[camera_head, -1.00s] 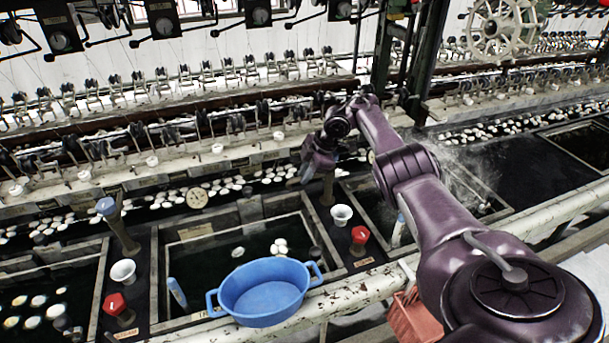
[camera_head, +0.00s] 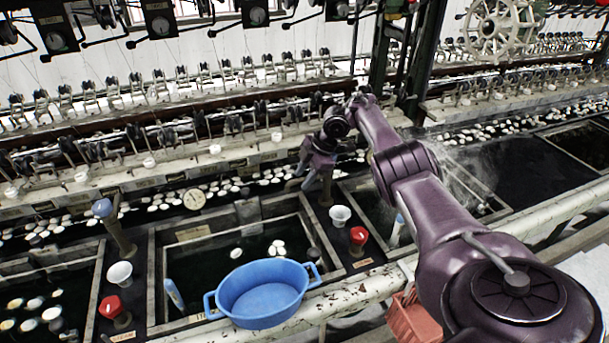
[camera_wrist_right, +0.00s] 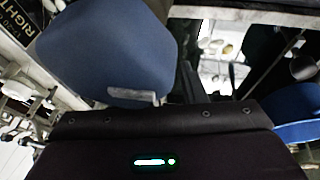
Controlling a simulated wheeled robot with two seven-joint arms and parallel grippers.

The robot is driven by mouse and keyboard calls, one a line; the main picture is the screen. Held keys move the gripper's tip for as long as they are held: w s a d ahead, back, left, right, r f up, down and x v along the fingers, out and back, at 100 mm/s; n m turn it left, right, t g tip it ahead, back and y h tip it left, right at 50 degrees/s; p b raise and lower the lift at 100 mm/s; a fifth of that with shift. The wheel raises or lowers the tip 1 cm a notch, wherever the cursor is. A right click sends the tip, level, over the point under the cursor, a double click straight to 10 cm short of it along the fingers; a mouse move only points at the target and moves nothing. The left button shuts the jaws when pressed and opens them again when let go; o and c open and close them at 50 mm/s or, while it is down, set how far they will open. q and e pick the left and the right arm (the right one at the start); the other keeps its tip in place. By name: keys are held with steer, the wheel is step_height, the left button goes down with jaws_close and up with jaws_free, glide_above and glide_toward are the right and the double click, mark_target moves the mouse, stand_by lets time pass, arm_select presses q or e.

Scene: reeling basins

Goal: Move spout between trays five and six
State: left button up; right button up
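Dark basins sit in a row in the head view; the middle one (camera_head: 208,262) and the right one (camera_head: 372,205) flank a divider. A brownish spout post (camera_head: 327,188) stands on that divider, its top hidden by my right gripper (camera_head: 308,174). In the right wrist view a large rounded blue part (camera_wrist_right: 110,50), apparently the spout's cap, fills the space close to the gripper. The fingers are mostly hidden, so I cannot tell whether they grip it. A similar blue-capped spout (camera_head: 103,208) stands on the left divider. Tray numbers are unreadable. My left gripper is out of view.
A blue tub (camera_head: 262,292) sits on the front rail. White cups (camera_head: 340,215) and red knobs (camera_head: 358,236) stand on the dividers. A red basket (camera_head: 410,318) hangs below my right arm. Reeling machinery runs along the back, and steam rises at right.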

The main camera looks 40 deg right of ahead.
steer(key=shift+r, duration=0.1)
steer(key=shift+d+r, duration=0.1)
steer(key=shift+r, duration=0.15)
steer(key=p+v, duration=0.7)
steer(key=shift+s, duration=0.15)
